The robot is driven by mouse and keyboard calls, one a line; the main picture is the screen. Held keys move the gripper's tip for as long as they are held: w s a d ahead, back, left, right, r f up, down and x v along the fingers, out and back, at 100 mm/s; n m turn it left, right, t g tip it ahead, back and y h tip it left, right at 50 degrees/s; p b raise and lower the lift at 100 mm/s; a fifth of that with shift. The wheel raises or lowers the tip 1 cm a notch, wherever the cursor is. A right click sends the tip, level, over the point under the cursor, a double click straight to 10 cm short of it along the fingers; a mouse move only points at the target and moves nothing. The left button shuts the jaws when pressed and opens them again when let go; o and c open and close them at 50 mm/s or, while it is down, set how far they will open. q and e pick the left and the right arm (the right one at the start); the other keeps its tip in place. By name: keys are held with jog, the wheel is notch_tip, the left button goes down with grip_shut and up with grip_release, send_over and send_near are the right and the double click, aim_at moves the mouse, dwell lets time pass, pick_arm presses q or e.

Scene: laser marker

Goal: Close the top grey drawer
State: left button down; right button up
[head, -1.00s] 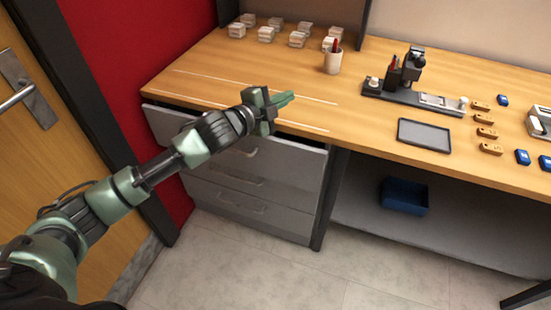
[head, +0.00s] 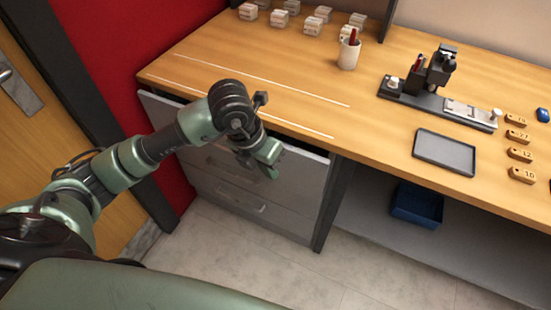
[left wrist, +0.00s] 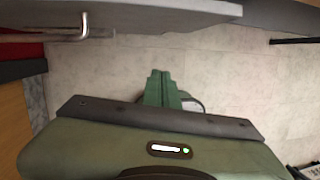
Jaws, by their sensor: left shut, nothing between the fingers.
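The top grey drawer (head: 306,172) is part of the grey drawer unit under the left part of the desk. It is pulled out a little, with a dark gap between its front and the desk edge. My left gripper (head: 269,161) is in front of the drawer's front, shut and empty, pointing downward. My arm hides the middle of the drawer. I cannot tell whether the gripper touches it. In the left wrist view, the shut fingers (left wrist: 163,88) are over the floor, and a grey drawer panel (left wrist: 150,12) with a metal handle (left wrist: 85,27) crosses the top. My right gripper is out of view.
The wooden desk (head: 320,100) holds a pen cup (head: 348,54), a microscope-like device (head: 440,66), a dark tray (head: 444,152) and several small labelled blocks. A blue bin (head: 417,205) is on the shelf below. The floor (head: 290,270) before the drawers is clear.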

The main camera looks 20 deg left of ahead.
pick_arm(q)
jog(key=w+a+f+n+y+p, duration=0.1)
jog(key=w+a+f+y, duration=0.1)
jog(key=w+f, duration=0.5)
notch_tip(320, 180, down, 3)
jog(key=shift+w+a+r+t, duration=0.2)
jog(key=shift+a+t, duration=0.1)
jog(key=shift+a, duration=0.45)
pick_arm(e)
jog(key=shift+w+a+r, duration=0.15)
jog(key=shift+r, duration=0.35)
pick_arm(q)
jog(key=shift+w, duration=0.1)
